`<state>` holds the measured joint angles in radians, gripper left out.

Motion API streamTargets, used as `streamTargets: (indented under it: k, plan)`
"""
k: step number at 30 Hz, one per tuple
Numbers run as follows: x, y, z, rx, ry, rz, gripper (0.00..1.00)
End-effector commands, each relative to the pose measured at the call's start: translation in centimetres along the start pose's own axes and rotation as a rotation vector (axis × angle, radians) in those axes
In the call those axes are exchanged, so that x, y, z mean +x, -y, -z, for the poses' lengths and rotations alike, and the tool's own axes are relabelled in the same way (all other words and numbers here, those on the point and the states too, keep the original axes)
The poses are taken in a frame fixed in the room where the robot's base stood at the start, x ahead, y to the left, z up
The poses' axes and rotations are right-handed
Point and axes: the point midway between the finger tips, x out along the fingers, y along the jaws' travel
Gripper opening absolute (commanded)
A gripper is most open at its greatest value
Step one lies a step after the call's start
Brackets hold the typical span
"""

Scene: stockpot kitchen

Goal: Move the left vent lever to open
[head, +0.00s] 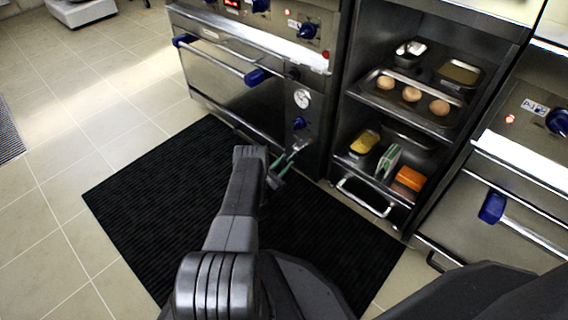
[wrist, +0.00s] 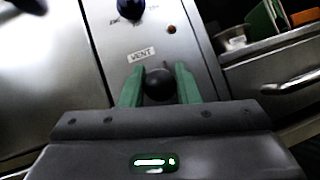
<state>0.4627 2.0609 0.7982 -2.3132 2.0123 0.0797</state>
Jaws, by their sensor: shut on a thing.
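The left vent lever ends in a round black knob (wrist: 158,85), seen in the wrist view just below a white VENT label (wrist: 142,52) on the steel panel. My gripper (wrist: 159,75) has its two green fingers on either side of this knob and is shut on it. In the head view my gripper (head: 282,164) reaches the lower right panel of the left oven (head: 215,75), below a blue knob (head: 299,122). The lever's shaft and slot are mostly hidden, so its setting is hard to tell.
A dial gauge (head: 302,98) sits above the blue knob. To the right, an open shelf holds a tray (head: 449,120) with round brown items, and food packs below. A second oven (head: 520,185) stands at far right. A black mat (head: 150,195) covers the floor.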

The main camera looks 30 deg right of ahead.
Motion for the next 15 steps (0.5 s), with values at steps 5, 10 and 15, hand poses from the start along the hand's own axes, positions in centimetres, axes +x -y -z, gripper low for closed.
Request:
streamTargets:
  k: [5, 10, 15]
  plan:
    - [0.03, -0.01, 0.09, 0.001, -0.004, 0.0, 0.0]
    - [0.04, -0.02, 0.08, 0.001, -0.004, 0.0, 0.49]
    - [0.03, -0.02, 0.06, 0.001, -0.003, 0.0, 0.49]
